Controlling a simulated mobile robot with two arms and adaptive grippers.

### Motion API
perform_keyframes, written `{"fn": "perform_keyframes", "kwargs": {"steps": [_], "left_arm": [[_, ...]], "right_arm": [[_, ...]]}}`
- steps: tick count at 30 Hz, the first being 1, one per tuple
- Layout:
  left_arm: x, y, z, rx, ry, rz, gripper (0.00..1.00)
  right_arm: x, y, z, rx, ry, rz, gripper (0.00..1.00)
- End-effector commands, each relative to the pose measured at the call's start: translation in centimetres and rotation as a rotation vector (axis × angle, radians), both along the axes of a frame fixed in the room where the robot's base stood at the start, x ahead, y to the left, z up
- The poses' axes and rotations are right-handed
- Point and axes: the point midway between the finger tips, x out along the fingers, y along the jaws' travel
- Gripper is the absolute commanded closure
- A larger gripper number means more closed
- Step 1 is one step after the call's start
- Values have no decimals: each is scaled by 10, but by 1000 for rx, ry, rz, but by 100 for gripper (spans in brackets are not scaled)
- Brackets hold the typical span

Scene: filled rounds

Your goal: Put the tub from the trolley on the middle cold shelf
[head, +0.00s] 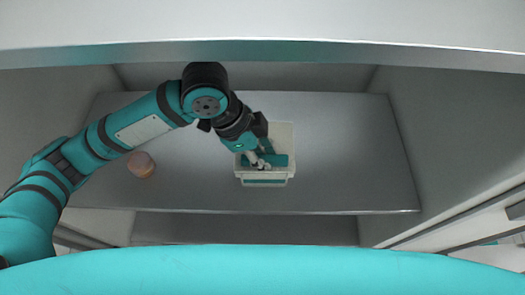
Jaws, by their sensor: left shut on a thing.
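The tub (282,142) is a pale, off-white box with a teal band on its front, near the middle of a grey shelf (350,150). My left arm reaches in from the left, and my left gripper (260,162) is shut on the tub at its top. The gripper hides part of the tub's top. The tub is over the shelf board near its front edge; I cannot tell whether it rests on the board or hangs just above it. My right gripper is not in view. The trolley is not recognisable in view.
A small brownish round item (141,164) stands on the shelf to the left, close to my arm. A board edge (300,52) crosses above, and side walls close the cabinet left and right. The shelf right of the tub is clear. Another level shows below.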

Motion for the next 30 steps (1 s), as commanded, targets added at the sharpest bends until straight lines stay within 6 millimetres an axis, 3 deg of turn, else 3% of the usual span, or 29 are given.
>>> {"fn": "perform_keyframes", "kwargs": {"steps": [21,22,27,30], "left_arm": [[0,0,-4,1,0,0,100],[0,0,-5,0,0,0,77],[0,0,-5,0,0,0,55],[0,0,-5,0,0,0,54]], "right_arm": [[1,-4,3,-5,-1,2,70],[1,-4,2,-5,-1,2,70],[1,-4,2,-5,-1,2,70],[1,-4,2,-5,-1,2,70]]}}
